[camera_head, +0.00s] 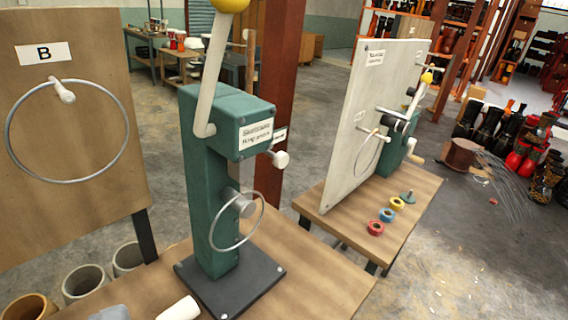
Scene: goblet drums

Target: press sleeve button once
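A green press (215,175) stands upright on a dark base plate (232,288) on the wooden table near the middle. A label sits on its head, its text too small to read surely. A pale lever (212,80) with a yellow ball (231,4) rises from its side. A white round knob (280,159) sticks out under the head. Lower down, a grey hub (243,207) sits by a thin metal ring (238,222). I cannot tell which part is the sleeve button. My gripper is not clearly in view, and nothing visible touches the press.
A wooden board marked B (70,150) with a metal ring stands at left. Behind right, a second table (420,200) bears a white panel (360,130) and small coloured rings. A white cylinder (180,309) lies at the bottom edge. A red-brown post (275,100) rises behind the press.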

